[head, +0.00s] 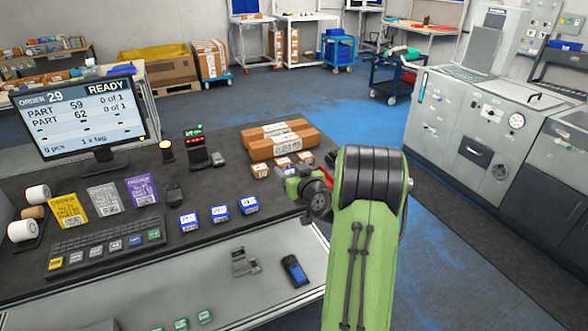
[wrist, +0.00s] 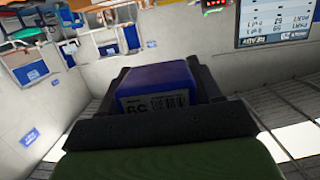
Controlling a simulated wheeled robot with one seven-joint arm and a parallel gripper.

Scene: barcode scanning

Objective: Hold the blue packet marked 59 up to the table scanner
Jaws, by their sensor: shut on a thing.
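The blue packet (wrist: 160,85) sits between the dark jaws of my gripper (wrist: 158,100) in the wrist view. Its white label with a barcode faces the camera; the number is upside down and partly cut off by the gripper, so I cannot read it fully. In the head view my gripper (head: 300,190) is mostly hidden by my green arm, right of the scanner, and I cannot make out the packet there. The table scanner (head: 198,154), a dark device with red and green lights, stands on the dark table. Its red lights also show in the wrist view (wrist: 216,4).
Several blue packets (head: 220,213) stand in a row on the table, with small brown boxes (head: 262,170) and a large brown carton (head: 280,136) behind. The monitor (head: 82,115) reads READY, parts 59 and 62, each 0 of 1. A keyboard (head: 108,243) lies at front left.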

